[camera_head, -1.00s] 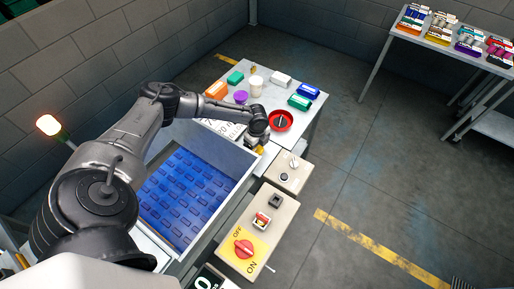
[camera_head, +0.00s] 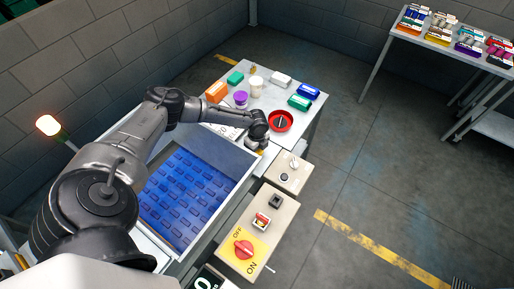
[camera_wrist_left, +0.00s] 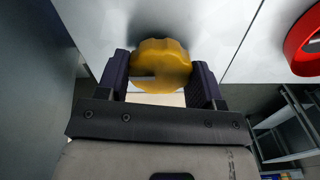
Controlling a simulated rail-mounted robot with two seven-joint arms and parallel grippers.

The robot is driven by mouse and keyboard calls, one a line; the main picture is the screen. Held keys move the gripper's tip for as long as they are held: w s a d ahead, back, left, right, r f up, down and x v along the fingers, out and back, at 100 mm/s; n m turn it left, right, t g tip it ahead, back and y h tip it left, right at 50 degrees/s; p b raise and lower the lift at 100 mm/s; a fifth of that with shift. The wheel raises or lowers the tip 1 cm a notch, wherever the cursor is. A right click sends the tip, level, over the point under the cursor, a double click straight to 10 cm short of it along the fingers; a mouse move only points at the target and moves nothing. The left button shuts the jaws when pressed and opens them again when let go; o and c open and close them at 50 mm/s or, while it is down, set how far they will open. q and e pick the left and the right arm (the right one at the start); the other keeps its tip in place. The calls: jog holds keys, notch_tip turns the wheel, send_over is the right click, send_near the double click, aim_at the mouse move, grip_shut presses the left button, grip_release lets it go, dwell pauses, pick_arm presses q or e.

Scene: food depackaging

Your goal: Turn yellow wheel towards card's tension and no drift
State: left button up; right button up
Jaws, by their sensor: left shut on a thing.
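The yellow wheel (camera_wrist_left: 162,62) is a scalloped knob on a grey metal surface, seen between my fingers in the left wrist view. My left gripper (camera_wrist_left: 160,80) is shut on it, one dark finger on each side. In the head view my left gripper (camera_head: 257,146) reaches down beside the machine, and only a bit of the yellow wheel (camera_head: 261,152) shows under it. A printed card (camera_head: 222,130) lies left of the gripper, partly hidden by my arm. My right gripper is not in view.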

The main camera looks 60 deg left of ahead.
pick_arm(q)
jog(key=shift+c, duration=1.4)
jog(key=m, duration=0.4)
jog(key=shift+m+b, duration=0.3)
jog(key=shift+m, duration=2.3)
jog(key=o, duration=0.9)
jog(key=shift+b, duration=0.3)
